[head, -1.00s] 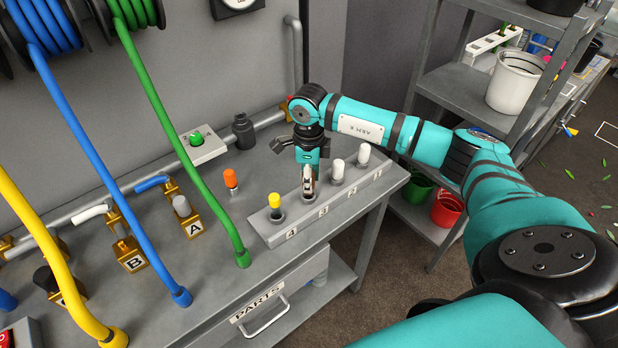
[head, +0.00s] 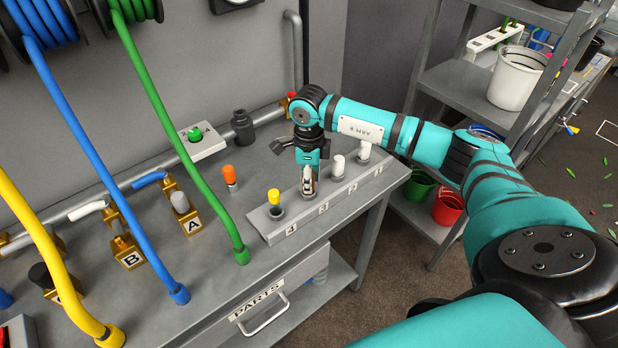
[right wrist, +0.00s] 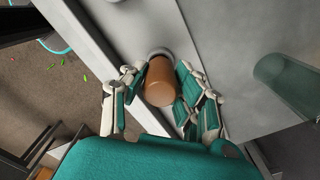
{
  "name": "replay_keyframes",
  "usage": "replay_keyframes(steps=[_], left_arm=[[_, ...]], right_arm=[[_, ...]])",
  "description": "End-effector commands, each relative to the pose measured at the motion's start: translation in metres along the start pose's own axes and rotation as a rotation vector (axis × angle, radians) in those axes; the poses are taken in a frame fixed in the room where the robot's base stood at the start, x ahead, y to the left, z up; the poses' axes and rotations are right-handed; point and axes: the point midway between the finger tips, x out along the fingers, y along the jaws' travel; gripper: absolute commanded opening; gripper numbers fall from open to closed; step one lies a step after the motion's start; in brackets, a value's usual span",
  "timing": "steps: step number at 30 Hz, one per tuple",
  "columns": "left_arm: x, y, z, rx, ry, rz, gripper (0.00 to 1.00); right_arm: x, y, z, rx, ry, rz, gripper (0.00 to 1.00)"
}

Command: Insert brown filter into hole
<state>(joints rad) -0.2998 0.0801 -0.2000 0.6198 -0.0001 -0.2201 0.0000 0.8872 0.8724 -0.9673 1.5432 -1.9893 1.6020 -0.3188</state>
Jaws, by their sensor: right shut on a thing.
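The brown filter (right wrist: 160,82) is a short cylinder between the fingers of my right gripper (right wrist: 162,92) in the right wrist view. The gripper is shut on it. A pale round rim shows at the filter's far end; I cannot tell how deep the filter sits in the hole. In the head view my right gripper (head: 308,186) points down at the grey rack (head: 262,230), over the position labelled 3. The fingers hide the filter there. The rack also holds a yellow-topped filter (head: 274,197) at 4 and two white-topped ones (head: 338,165) to the right.
An orange-topped piece (head: 230,175) stands on the bench (head: 215,260) behind the rack. Blue, green and yellow hoses cross the left side. A shelf (head: 455,85) stands right.

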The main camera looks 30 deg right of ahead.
Motion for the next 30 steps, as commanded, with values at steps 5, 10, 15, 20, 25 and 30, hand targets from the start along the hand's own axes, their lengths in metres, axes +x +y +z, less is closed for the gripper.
replay_keyframes(steps=[5,10,15,20,25,30], left_arm=[[0.005,0.0,0.0,0.0,0.0,0.0,0.73],[0.005,0.0,0.0,0.0,0.0,0.0,0.73],[0.005,0.0,0.0,0.0,0.0,0.0,0.73],[0.005,0.001,0.0,0.001,0.0,0.0,0.73],[0.002,0.0,0.0,0.0,0.0,0.0,0.73],[-0.004,0.0,-0.001,0.0,0.0,0.0,0.73]], right_arm=[[0.006,0.0,0.0,0.0,0.0,0.0,0.0],[0.006,0.0,0.0,0.0,0.0,0.0,0.41],[0.006,0.0,0.0,0.0,0.0,0.0,0.56],[0.006,0.0,0.0,0.0,0.0,0.0,0.56],[0.003,0.0,0.0,0.0,0.0,0.0,0.56],[-0.007,0.0,0.0,0.0,0.001,-0.001,0.56]])
